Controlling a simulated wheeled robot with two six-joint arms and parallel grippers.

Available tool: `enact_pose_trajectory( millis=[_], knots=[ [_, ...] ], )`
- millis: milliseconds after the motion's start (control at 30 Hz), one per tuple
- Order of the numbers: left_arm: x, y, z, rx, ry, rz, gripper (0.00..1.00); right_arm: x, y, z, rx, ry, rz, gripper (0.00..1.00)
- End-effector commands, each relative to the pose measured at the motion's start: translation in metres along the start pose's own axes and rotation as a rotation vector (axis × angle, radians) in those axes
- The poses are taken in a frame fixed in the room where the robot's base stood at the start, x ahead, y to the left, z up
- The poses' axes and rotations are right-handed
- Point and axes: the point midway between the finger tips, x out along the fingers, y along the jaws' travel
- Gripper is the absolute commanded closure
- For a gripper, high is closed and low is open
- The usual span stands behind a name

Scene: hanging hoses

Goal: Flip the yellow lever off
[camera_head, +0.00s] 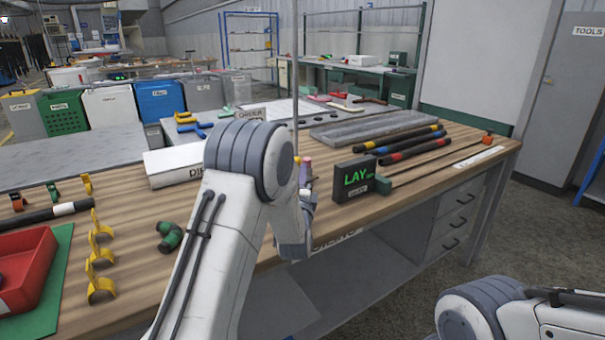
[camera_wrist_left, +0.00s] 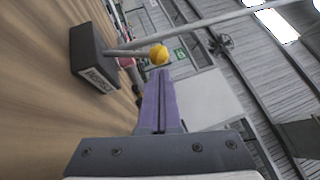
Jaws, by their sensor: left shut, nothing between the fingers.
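The yellow lever shows in the left wrist view as a grey shaft with a round yellow knob (camera_wrist_left: 158,54). The shaft comes out of a dark box (camera_wrist_left: 88,50) with a pale label, on the wooden bench. My left gripper (camera_wrist_left: 160,78) is shut and empty, its purple fingers together. The fingertips are just below the knob in that view; I cannot tell whether they touch it. My right gripper is out of view.
A thin upright pole (camera_head: 295,70) stands behind my left arm. A grey drawer unit is under the bench's right end.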

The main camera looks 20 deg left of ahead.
Motion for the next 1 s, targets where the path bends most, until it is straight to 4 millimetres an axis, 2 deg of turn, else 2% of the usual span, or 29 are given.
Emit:
enact_pose_trajectory(
  millis=[433,1000],
  knots=[
    [0.002,-0.001,0.002,-0.002,0.000,0.002,1.00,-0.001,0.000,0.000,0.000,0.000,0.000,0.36],
    [0.009,-0.008,0.008,-0.056,-0.001,0.076,1.00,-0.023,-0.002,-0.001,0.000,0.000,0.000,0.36]
  ],
)
